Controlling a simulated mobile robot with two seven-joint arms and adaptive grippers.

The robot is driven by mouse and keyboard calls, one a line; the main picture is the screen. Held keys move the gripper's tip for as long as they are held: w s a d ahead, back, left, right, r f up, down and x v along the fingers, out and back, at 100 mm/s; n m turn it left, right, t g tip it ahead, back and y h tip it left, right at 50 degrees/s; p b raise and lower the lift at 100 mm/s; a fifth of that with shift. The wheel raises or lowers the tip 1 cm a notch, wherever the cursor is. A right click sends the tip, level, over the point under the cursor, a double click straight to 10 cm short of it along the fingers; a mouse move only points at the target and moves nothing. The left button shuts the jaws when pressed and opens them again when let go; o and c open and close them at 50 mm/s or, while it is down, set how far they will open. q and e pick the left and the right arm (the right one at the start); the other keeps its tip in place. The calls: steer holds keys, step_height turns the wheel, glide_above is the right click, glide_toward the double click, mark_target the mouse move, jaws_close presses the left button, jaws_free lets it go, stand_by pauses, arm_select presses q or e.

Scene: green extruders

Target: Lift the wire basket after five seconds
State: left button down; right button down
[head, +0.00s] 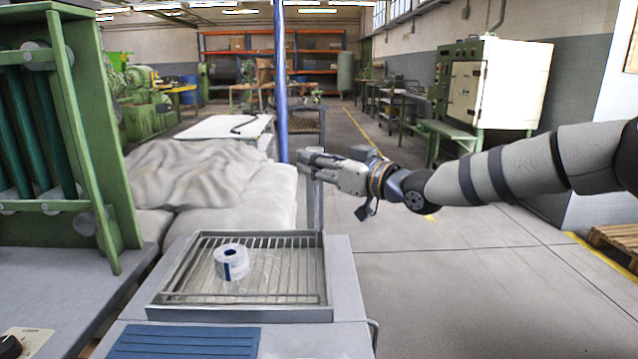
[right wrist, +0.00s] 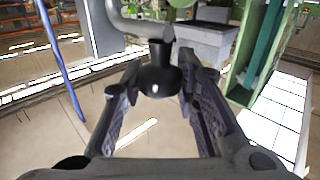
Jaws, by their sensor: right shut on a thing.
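The wire basket (head: 283,252) is a grid of thin metal bars in a shallow grey frame on a grey stand. A white roll with a dark blue stripe (head: 231,262) sits on its bars. A grey upright handle (head: 316,205) rises at the frame's back right corner. My right gripper (head: 308,162) is at the top of this handle. In the right wrist view, a black knob (right wrist: 160,76) on a grey bent tube stands between the fingers, and the gripper is shut on it. The fingers hide the handle's top in the head view. My left gripper is out of view.
A blue ribbed mat (head: 190,342) lies at the stand's front. A green machine frame (head: 95,140) stands at the left. Cloth-covered pale blocks (head: 230,190) lie behind the stand, near a blue post (head: 281,80). The floor to the right is open.

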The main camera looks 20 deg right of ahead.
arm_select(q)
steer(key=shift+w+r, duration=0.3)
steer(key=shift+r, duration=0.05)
arm_select(e)
steer(key=shift+r, duration=1.2)
steer(key=c, duration=1.2)
jaws_free()
steer(key=shift+c, duration=0.2)
steer(key=shift+f, duration=0.15)
steer(key=v, duration=1.2)
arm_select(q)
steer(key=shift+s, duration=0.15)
